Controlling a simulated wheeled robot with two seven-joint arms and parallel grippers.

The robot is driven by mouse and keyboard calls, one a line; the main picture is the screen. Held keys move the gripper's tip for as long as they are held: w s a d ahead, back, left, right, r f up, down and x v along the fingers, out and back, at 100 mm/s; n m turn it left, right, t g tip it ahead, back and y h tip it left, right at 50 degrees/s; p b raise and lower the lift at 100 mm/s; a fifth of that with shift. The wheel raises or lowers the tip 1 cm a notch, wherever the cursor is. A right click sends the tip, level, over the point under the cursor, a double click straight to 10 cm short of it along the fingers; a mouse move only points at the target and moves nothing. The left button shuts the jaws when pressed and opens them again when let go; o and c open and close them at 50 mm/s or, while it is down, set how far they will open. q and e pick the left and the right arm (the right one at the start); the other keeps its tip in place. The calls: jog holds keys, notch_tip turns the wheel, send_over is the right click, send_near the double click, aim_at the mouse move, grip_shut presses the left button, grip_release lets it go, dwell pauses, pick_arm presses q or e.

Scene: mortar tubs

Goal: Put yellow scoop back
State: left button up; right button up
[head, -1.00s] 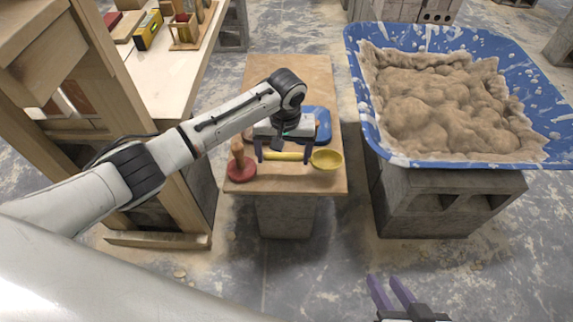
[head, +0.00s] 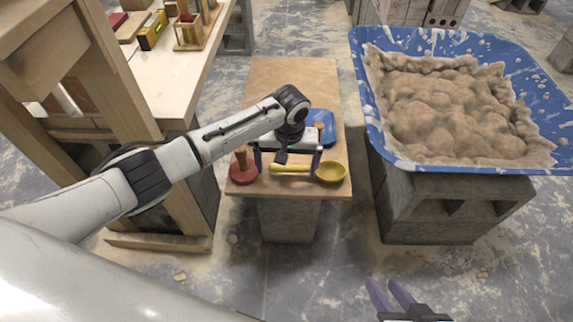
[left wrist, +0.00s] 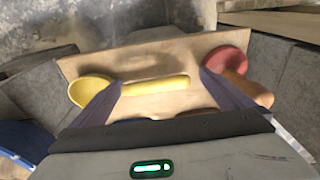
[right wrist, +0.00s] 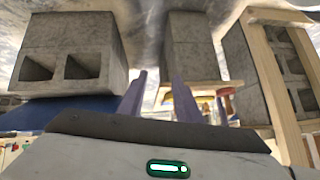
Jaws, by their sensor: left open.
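The yellow scoop lies on the wooden board, its round bowl (head: 331,172) to the right and its handle (head: 290,168) pointing left. In the left wrist view its handle (left wrist: 155,85) shows between the fingers, and its bowl is partly behind one finger. My left gripper (head: 287,161) is open over the handle, one finger near each end of it. I see no grip on the scoop. My right gripper (head: 382,283) is low at the front, apart from the boards; its fingers stand parallel with an empty gap, also in the right wrist view (right wrist: 159,78).
A red float with a wooden knob (head: 243,172) stands close left of the scoop. A blue-edged tool (head: 318,125) lies behind my left gripper. A blue tub of mortar (head: 375,125) stands on blocks to the right. A workbench (head: 175,75) is at left.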

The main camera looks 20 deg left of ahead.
pick_arm(q)
notch_tip(320, 180, up, 12)
jog(key=s+p, duration=0.1)
jog(key=p, duration=0.4)
jog(key=s+d+f+m+t+h, duration=0.3)
jog(key=s+d+f+h, duration=0.2)
jog(key=s+d+f, duration=0.7)
jog(key=s+a+r+m+t+y, duration=0.1)
jog(key=s+a+r+t, duration=0.3)
jog(key=s+a, duration=0.6)
jog(key=shift+s+a+m+t, duration=0.2)
jog(key=shift+s+m+t, duration=0.3)
jog(key=shift+s, duration=0.65)
pick_arm(e)
jog(key=d+r, duration=0.1)
jog(key=s+d+r, duration=0.1)
jog(key=shift+r+m+t+h, duration=0.3)
jog(key=shift+r+t+h, duration=0.05)
jog(key=shift+t+h, duration=0.05)
